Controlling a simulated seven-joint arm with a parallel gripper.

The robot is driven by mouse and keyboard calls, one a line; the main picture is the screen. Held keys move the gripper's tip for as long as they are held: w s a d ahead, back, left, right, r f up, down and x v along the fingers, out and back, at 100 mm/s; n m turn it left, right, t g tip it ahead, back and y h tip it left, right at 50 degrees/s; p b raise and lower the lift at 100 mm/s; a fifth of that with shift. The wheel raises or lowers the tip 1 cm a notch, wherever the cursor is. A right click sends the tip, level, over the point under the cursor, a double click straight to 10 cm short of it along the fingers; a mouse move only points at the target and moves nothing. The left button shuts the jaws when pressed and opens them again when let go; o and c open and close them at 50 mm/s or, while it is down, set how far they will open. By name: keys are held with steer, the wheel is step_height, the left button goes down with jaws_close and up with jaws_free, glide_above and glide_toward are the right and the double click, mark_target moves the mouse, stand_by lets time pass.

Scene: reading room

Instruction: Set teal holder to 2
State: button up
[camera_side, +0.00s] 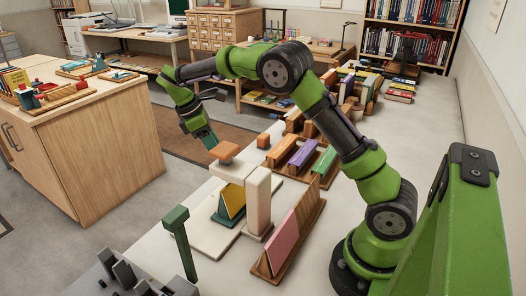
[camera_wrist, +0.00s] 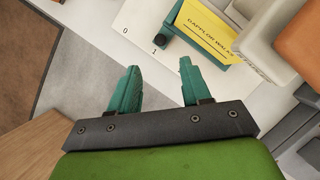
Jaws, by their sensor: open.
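The teal holder (camera_side: 223,218) stands on a white board (camera_side: 207,241) and carries a yellow plate (camera_side: 234,201). In the wrist view, the yellow plate (camera_wrist: 208,30) bears printed text, and the teal holder (camera_wrist: 176,18) shows partly around it. The white board (camera_wrist: 138,22) has a printed 0 and 1 there; the holder's dark end is beside the 1. I see no 2 in either view. My gripper (camera_side: 208,138) is above the board's far side, apart from the holder. In the wrist view, its teal fingers (camera_wrist: 159,66) are spread and empty.
A cream block topped by an orange-brown piece (camera_side: 225,151) rises close behind the holder. A tall cream block (camera_side: 258,202) stands right beside it. A pink plate (camera_side: 282,243) in a wooden holder stands to the right. A green post (camera_side: 179,240) is at the front left.

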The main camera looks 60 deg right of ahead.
steer(key=x, duration=1.1)
steer(key=shift+f, duration=0.2)
steer(key=shift+c, duration=0.5)
jaws_close()
